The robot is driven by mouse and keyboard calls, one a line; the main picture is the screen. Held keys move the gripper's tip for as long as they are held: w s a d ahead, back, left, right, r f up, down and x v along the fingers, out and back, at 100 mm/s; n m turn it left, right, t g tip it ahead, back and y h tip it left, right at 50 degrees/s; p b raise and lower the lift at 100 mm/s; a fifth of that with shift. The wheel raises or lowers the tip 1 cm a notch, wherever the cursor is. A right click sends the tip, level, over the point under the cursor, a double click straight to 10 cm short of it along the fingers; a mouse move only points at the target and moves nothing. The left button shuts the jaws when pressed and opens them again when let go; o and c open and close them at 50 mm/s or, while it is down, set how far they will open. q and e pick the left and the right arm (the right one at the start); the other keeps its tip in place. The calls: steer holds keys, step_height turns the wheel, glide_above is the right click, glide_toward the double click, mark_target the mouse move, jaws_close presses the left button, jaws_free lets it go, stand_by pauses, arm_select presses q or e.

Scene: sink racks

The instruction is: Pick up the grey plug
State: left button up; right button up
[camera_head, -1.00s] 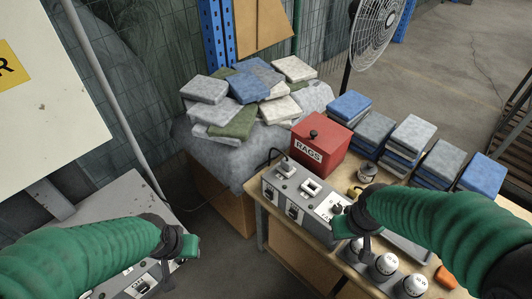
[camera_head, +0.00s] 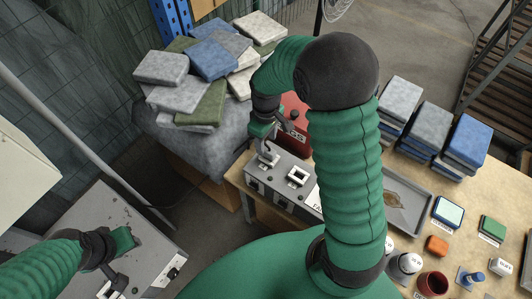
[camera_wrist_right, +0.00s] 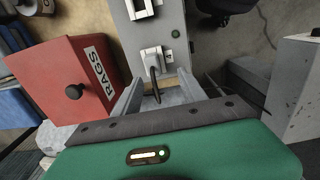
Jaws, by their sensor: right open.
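The grey plug (camera_wrist_right: 151,57) sits in a socket on the grey box (camera_wrist_right: 142,30) in the right wrist view, with a black cord rising from it toward my gripper. In the head view, the plug (camera_head: 268,158) is at the box's far left end. My right gripper (camera_wrist_right: 156,92) is open, its two pale fingers on either side of the cord, with the plug just past the fingertips. In the head view, my right gripper (camera_head: 264,132) is above the plug and partly hides it. My left gripper (camera_head: 122,240) is at the lower left, away from the plug; its jaws are unclear.
A red RAGS box (camera_wrist_right: 75,78) stands close beside the grey box. Folded cloths (camera_head: 210,60) are heaped behind. Cloth stacks (camera_head: 427,128), a tray (camera_head: 425,205) and small items fill the wooden table's right side. My right arm covers the middle of the head view.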

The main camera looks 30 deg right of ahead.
mark_target(270, 150)
steer(key=f, duration=0.2)
steer(key=d+f, duration=0.1)
steer(key=f, duration=0.2)
steer(key=d+f, duration=0.1)
steer(key=f, duration=0.2)
steer(key=shift+p, duration=0.35)
steer(key=shift+w+a+f, duration=0.1)
steer(key=shift+f, duration=0.1)
steer(key=shift+w+a, duration=0.15)
steer(key=shift+a, duration=0.1)
steer(key=shift+c, duration=0.3)
steer(key=shift+a, duration=0.1)
steer(key=shift+c, duration=1.1)
steer(key=shift+r, duration=0.1)
steer(key=c, duration=0.5)
steer(key=shift+d, duration=0.25)
jaws_close()
